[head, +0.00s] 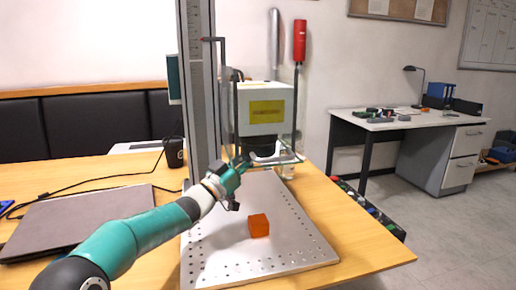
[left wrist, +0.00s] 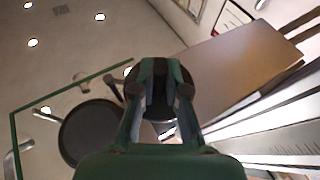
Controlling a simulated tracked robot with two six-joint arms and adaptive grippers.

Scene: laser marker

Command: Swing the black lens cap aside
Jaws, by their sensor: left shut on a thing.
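My left gripper (head: 238,166) reaches up under the laser head (head: 265,108), a pale box with a yellow label. In the left wrist view its fingers (left wrist: 160,75) are closed together in front of a black round disc, which looks like the lens cap (left wrist: 178,76). The fingers hide most of the cap and the exact spot they grip. A second dark disc with a light rim, apparently the lens (left wrist: 90,132), shows to the left, apart from the cap. The black lens barrel (head: 256,146) is right of the gripper in the head view. My right gripper is not in view.
A clear shield (head: 292,125) surrounds the laser head close to the gripper. The tall column (head: 200,90) stands just left. An orange cube (head: 259,225) rests on the perforated plate (head: 215,262) below. A laptop (head: 80,222) lies on the table at left.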

